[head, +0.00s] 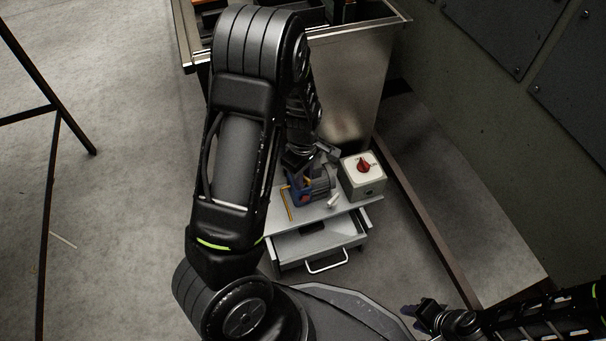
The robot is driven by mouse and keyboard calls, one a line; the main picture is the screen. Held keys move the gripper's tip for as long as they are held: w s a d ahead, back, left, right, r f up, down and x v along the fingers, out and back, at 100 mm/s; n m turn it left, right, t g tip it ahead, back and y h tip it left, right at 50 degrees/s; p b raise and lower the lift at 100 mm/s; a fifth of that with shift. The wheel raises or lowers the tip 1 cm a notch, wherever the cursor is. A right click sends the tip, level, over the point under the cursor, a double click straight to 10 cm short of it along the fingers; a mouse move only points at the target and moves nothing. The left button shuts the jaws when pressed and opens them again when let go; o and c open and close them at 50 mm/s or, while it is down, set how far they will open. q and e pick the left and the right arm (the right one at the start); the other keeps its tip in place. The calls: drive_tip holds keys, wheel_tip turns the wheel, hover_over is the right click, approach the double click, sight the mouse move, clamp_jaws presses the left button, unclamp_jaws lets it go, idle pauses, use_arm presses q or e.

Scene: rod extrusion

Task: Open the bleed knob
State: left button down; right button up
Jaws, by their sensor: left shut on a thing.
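My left arm reaches down over a small blue and dark grey pump unit (312,187) that stands on the grey drawer cabinet. My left gripper (325,158) is at the top of this unit, shut on a small part there that appears to be the bleed knob. The knob itself is hidden by the gripper and too small to make out. My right gripper (424,316) is low at the right, well away from the unit; its finger gap is not clear.
A white switch box (363,178) with a red rotary knob (366,168) stands just right of the unit. The grey cabinet (285,226) has an open drawer (318,245) facing me. A metal-sided bench (350,85) stands behind. A dark rail and wall are at the right; open floor is at the left.

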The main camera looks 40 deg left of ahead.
use_arm(q)
drive_tip(key=shift+r+n+p, duration=0.1)
drive_tip(key=shift+n+p, duration=0.5)
drive_tip(key=shift+p, duration=0.05)
drive_tip(key=shift+n, duration=0.4)
